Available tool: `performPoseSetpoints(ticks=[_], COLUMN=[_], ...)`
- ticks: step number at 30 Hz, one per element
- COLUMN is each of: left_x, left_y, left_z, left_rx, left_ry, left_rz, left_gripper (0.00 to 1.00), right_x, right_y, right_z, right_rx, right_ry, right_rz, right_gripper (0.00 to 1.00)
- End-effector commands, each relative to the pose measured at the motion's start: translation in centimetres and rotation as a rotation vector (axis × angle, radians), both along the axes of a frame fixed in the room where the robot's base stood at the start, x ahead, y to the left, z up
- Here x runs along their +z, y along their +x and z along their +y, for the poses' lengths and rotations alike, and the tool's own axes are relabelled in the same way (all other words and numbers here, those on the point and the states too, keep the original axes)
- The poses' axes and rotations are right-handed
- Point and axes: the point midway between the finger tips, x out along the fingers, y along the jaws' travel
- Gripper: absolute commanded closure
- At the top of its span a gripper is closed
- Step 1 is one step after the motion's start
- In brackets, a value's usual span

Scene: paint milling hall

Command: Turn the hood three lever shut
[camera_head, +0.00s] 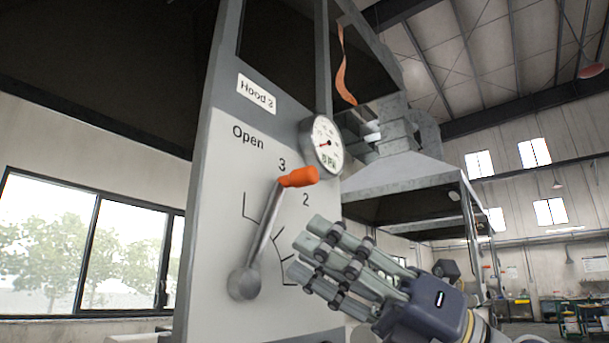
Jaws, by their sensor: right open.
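The hood lever is a grey metal arm (264,235) with an orange grip (299,177), on a light grey panel (214,215). Its round pivot (243,283) is low on the panel, and the lever tilts up and right. The grip is near the printed 3 and 2, below "Open". The panel's label (256,93) reads "Hood"; its number looks like 2 but is too small to be sure. My right gripper (303,248) is open and empty, right of the lever and below the grip, apparently not touching it. It hides the lower right of the scale. My left gripper is out of view.
A round dial gauge (322,144) sticks out at the panel's right edge, just above the grip. An orange strip (343,70) hangs above it. Another hood (400,176) stands behind to the right. Windows (123,258) are at the left.

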Motion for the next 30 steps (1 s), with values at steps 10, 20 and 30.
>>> performPoseSetpoints(ticks=[10, 20, 30], left_x=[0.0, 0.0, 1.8], left_y=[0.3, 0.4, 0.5], left_z=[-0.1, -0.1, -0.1], left_rx=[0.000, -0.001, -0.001], left_ry=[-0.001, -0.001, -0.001], left_rz=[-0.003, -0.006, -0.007], left_gripper=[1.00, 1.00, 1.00], right_x=[6.3, 10.1, 10.5], right_y=[-3.5, -5.2, -3.0], right_z=[-1.4, -6.5, -3.8], right_rx=[-0.367, -0.639, -0.655], right_ry=[-0.515, -0.715, -0.731], right_rz=[-0.314, -0.356, -0.353], right_gripper=[0.60, 0.60, 0.60])
